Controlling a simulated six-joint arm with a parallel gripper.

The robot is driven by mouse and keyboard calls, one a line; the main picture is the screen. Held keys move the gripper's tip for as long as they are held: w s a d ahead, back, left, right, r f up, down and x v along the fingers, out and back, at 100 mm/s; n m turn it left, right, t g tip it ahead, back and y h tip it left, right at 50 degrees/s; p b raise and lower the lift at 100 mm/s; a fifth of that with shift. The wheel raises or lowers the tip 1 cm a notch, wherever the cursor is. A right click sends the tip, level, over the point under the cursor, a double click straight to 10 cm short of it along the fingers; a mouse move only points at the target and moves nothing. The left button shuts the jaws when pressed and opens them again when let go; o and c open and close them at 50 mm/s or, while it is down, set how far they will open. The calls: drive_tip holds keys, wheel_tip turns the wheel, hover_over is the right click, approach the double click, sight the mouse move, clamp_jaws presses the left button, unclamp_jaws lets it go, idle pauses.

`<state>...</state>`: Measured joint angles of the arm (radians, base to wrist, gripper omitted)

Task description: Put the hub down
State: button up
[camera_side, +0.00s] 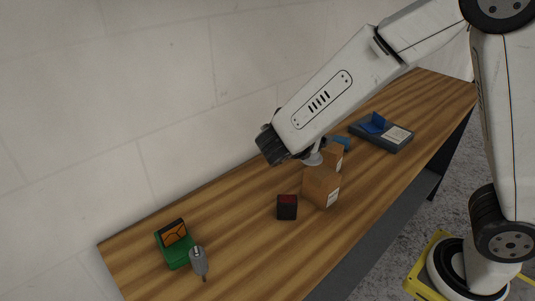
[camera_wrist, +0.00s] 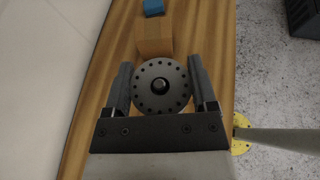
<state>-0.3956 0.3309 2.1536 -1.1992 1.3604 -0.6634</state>
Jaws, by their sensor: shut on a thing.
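The hub (camera_wrist: 145,98) is a round grey disc with a ring of small holes and a dark centre. It sits between the two fingers of my gripper (camera_wrist: 160,66) in the wrist view, and the fingers are shut on it. In the side view the hub (camera_side: 313,159) shows as a pale disc under the end of my arm, close above or at the top of a cardboard box (camera_side: 320,188). I cannot tell whether it touches the box. My fingers are mostly hidden behind my arm there.
A second cardboard box (camera_side: 334,156) and a blue item (camera_side: 341,142) stand behind. A dark box with a red top (camera_side: 287,208), a grey tray with a blue part (camera_side: 375,142), a green device (camera_side: 176,252) and a grey tool (camera_side: 198,261) stand on the wooden bench (camera_side: 240,235). The bench's front left is clear.

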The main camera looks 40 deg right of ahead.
drive_tip(key=shift+r, duration=0.8)
drive_tip(key=s+d+m+g, duration=0.2)
drive_tip(key=d, duration=2.4)
drive_tip(key=shift+d+f, duration=0.15)
drive_tip(key=shift+f, duration=3.45)
drive_tip(key=shift+d+f, duration=0.15)
drive_tip(key=shift+f, duration=3.45)
drive_tip(key=shift+s+f, duration=0.1)
drive_tip(key=shift+f, duration=1.65)
drive_tip(key=shift+f, duration=0.15)
